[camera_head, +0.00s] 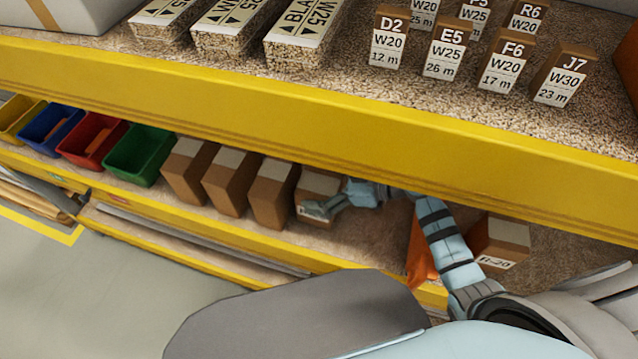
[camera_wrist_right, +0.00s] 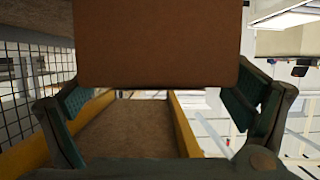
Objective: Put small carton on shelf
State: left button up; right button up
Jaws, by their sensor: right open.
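A small brown carton (camera_head: 318,183) with a pale top stands on the lower shelf (camera_head: 375,235), at the right end of a row of similar cartons. A white label shows low on its front. My right gripper (camera_head: 335,200) is at this carton, one finger in front of its face. In the right wrist view a plain brown carton face (camera_wrist_right: 158,45) fills the upper middle between the spread fingers of my right gripper (camera_wrist_right: 160,105). The fingers are apart with gaps beside the carton. My left gripper is not in view.
Brown cartons (camera_head: 230,181) and a green bin (camera_head: 139,154) stand left of it. An orange object (camera_head: 420,260) and a labelled carton (camera_head: 498,243) are to the right. The yellow upper shelf edge (camera_head: 300,120) hangs close above; labelled blocks (camera_head: 388,38) stand on top.

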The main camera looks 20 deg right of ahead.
jog(key=v, duration=0.7)
jog(key=shift+d+r+p, duration=0.25)
jog(key=shift+p, duration=0.2)
jog(key=shift+s+a, duration=0.1)
jog(key=shift+s, duration=0.1)
